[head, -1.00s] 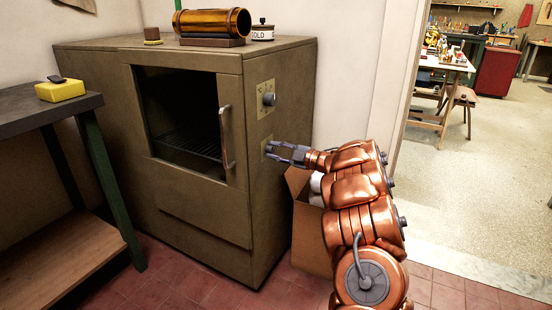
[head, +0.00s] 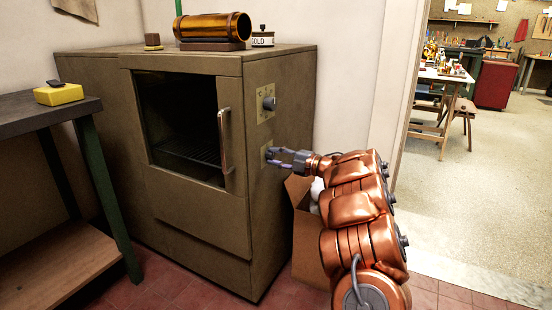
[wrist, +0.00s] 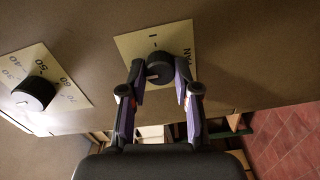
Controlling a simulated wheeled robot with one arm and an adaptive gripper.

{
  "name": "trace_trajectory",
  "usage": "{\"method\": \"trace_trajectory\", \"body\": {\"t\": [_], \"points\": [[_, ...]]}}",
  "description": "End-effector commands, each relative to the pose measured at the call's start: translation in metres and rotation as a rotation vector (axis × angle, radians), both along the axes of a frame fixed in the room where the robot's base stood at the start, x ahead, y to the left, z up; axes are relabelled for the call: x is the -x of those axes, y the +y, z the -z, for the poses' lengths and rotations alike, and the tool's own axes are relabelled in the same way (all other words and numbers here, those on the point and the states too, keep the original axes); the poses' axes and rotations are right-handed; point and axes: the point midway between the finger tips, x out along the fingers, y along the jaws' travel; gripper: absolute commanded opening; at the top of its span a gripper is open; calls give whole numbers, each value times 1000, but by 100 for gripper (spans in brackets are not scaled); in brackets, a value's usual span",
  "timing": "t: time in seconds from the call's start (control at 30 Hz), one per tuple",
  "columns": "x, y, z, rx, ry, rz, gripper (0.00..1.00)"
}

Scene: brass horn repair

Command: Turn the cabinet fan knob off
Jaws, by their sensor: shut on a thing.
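The olive-brown cabinet (head: 195,215) has a fan knob on a pale plate on its right side. In the wrist view the dark round fan knob (wrist: 160,66) sits on its plate (wrist: 128,45), marked "FAN" at the right and with a stroke mark at the top. A small pale line shows on the knob's face, but its exact setting is hard to read. My gripper (wrist: 160,77) has a finger on each side of the knob and is shut on it. In the head view my gripper (head: 272,156) is at the lower plate and mostly hides the knob.
A second dial (wrist: 33,94) with numbers is above the fan knob; it also shows in the head view (head: 269,103). An open cardboard box (head: 305,240) stands on the floor below my arm. A dark bench (head: 40,118) is at left.

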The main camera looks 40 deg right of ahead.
Motion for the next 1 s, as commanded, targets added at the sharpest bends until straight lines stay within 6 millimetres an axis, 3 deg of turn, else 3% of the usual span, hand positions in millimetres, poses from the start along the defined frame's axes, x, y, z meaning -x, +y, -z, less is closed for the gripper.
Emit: {"method": "trace_trajectory", "body": {"t": [0.17, 0.2, 0.4, 0.77, 1.0], "points": [[0, 0, 1, -1, 1, 0, 0], [0, 0, 1, -1, 1, 0, 35], [0, 0, 1, -1, 1, 0, 56], [3, -1, 0, -1, 0, 1, 56], [33, -12, 0, 0, 1, 4, 56]]}}
